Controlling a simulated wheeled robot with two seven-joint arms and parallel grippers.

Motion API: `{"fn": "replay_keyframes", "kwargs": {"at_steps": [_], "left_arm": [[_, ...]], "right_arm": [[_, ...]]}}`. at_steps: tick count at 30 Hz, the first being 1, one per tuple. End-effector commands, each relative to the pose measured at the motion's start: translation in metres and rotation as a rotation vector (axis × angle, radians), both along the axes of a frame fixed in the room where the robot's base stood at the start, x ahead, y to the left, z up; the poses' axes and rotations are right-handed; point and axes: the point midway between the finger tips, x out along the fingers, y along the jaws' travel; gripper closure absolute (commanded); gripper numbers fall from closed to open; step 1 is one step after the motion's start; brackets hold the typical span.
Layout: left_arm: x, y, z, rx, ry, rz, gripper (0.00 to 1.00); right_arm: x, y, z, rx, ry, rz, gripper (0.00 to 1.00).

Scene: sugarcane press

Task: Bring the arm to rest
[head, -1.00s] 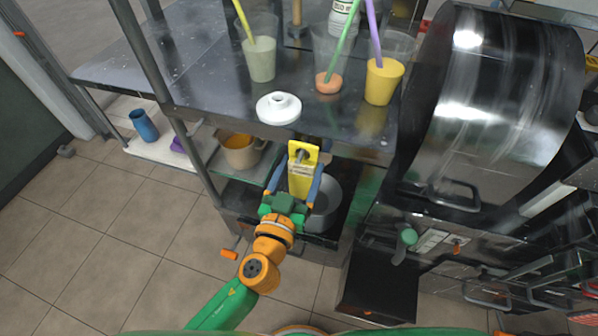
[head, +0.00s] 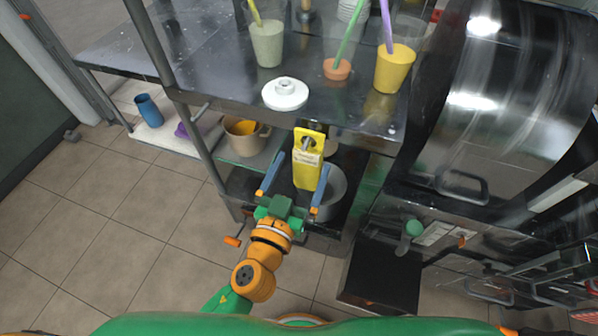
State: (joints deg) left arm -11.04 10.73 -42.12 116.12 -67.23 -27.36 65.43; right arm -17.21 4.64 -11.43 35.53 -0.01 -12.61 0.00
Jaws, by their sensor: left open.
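My left gripper (head: 294,182) shows in the head view, low in the middle, its blue fingers spread wide. A yellow tag-like piece with a hole near its top (head: 308,160) hangs just beyond and between the fingertips, below the table edge. A gap shows between each finger and the yellow piece. My left arm comes up from the bottom left. My right gripper is not in view.
The dark metal table (head: 225,78) holds a white lid (head: 285,94) and cups with straws, one of them yellow (head: 395,68). A beige pot (head: 243,137) and a grey pot (head: 335,190) stand below. A large steel drum machine (head: 475,100) is at right. Floor at left is clear.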

Motion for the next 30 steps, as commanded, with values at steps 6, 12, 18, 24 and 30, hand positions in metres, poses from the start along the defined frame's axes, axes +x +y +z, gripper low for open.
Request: {"fn": "replay_keyframes", "kwargs": {"at_steps": [6, 12, 18, 24, 30], "left_arm": [[-0.033, 0.011, -0.003, 0.0, 0.001, 0.0, 0.0], [-0.034, 0.012, -0.014, 0.031, 0.032, 0.0, 0.0], [-0.045, 0.049, -0.177, 0.307, 0.434, -0.004, 0.0], [-0.154, 0.136, -0.33, 0.444, 0.976, 0.027, 0.0], [-0.276, 0.179, -0.381, 0.415, 1.34, 0.079, 0.0]], "right_arm": [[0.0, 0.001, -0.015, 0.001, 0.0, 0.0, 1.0], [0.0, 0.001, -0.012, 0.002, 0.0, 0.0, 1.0], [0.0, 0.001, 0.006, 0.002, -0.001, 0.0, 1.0], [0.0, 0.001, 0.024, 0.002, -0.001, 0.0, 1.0], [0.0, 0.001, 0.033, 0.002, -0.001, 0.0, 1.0]]}}
